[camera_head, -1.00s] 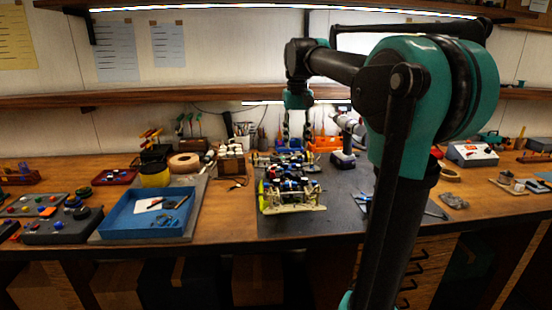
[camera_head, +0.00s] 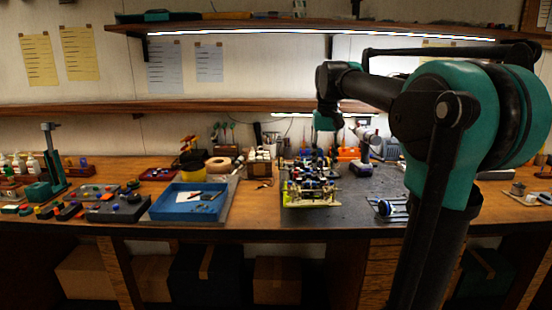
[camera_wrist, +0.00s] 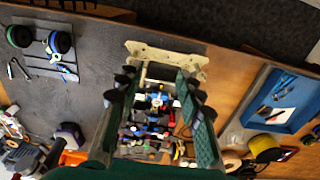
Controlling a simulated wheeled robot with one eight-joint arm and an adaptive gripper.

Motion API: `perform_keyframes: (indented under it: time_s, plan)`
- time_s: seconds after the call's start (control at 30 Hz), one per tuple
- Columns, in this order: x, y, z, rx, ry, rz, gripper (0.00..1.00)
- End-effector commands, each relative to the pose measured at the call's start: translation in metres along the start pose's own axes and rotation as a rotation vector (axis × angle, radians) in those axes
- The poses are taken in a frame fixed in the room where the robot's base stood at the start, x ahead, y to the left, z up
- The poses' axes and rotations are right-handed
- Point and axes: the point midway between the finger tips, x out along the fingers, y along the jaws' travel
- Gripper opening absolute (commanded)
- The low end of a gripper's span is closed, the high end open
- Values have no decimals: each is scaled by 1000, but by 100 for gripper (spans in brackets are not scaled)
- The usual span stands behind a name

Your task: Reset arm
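The RC racecar (camera_head: 312,188) sits on the dark mat in the middle of the workbench, its parts exposed. My gripper (camera_head: 327,138) hangs down from my bent arm over the far part of the car area in the head view. In the wrist view, my gripper (camera_wrist: 154,76) has its two green-and-black fingers spread apart with nothing held between them. The racecar (camera_wrist: 158,112) shows below and between the fingers, its pale bumper plate (camera_wrist: 172,57) beyond the tips. Contact between fingers and car is not visible.
A blue tray (camera_head: 163,213) with small items lies left of the car. Two wheels (camera_wrist: 62,42) lie on the mat's other side. A cordless drill (camera_head: 364,152) stands behind right. Control boxes (camera_head: 118,209) sit at left. A shelf (camera_head: 215,107) runs above the bench.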

Motion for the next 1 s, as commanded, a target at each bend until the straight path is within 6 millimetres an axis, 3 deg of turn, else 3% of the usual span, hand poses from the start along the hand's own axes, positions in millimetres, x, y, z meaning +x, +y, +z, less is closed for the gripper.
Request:
perform_keyframes:
  time_s: [0.37, 0.57, 0.77, 0.9, 1.0]
  plan:
    - [51, 8, 16, 2, 53, -4, 37]
    - [97, 14, 37, 1, 102, -7, 37]
    - [173, 24, 83, 3, 182, -9, 37]
    - [236, 32, 133, 3, 255, -8, 37]
    - [272, 36, 167, 3, 298, -6, 37]
